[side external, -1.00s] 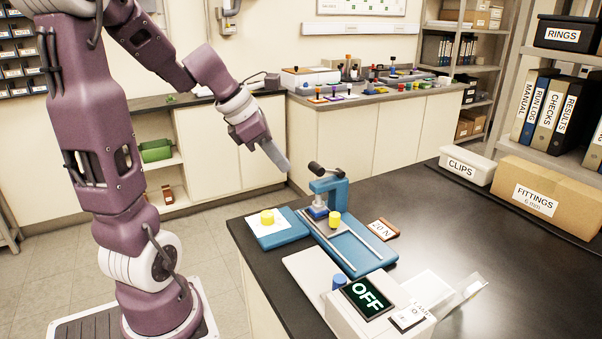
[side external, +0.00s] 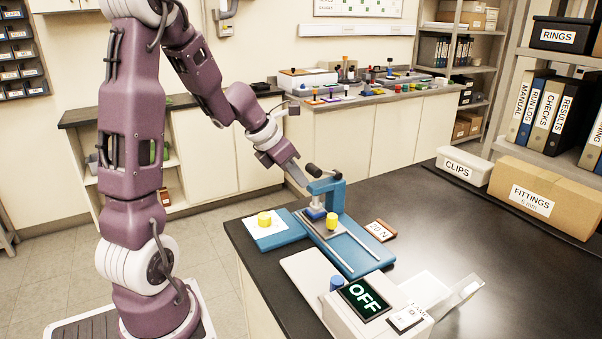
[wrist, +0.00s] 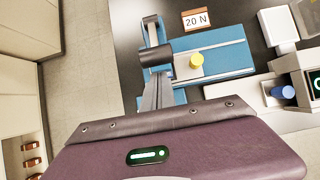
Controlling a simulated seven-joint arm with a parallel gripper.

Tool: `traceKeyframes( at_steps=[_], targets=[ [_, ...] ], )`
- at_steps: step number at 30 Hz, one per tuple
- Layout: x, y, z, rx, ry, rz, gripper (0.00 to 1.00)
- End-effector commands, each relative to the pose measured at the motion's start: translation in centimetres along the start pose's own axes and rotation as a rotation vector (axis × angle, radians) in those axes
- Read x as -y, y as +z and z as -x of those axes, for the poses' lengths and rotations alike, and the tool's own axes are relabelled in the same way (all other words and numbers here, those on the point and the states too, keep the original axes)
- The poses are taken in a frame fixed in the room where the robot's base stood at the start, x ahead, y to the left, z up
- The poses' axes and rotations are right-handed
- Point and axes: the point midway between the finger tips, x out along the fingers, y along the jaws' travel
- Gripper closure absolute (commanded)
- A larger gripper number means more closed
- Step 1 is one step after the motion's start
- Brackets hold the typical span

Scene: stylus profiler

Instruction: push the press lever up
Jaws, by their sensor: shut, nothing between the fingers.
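The blue press (side external: 328,196) stands at the back of a blue base (side external: 350,250) on the dark bench. Its lever (side external: 318,171) has a dark grip and sticks out from the press top toward my arm. In the wrist view the lever's dark grip (wrist: 156,55) shows just beyond my fingers. My gripper (side external: 302,182) is shut and empty, its fingertips pointing down and right, close beside the lever on its left. Whether they touch it I cannot tell. In the wrist view the fingers (wrist: 155,85) reach up to the lever. A yellow cylinder (side external: 331,222) stands on the base in front of the press.
Another yellow cylinder (side external: 264,219) stands on a white sheet on a blue plate at left. A 20 N card (side external: 381,230) lies to the right. A white box with an OFF display (side external: 364,297) and a blue knob (side external: 337,284) stands in front.

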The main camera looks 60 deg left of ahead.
Motion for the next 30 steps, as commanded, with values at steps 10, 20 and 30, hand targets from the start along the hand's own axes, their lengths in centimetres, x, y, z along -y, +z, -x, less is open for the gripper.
traceKeyframes(
  at_steps=[10, 20, 30],
  targets=[
    [0.0, 1.1, 0.4, -0.002, 0.0, 0.001, 1.0],
    [0.0, 2.7, 1.5, 0.002, 0.003, -0.005, 1.0],
    [0.0, 5.2, 2.6, 0.006, 0.002, 0.001, 1.0]
  ],
)
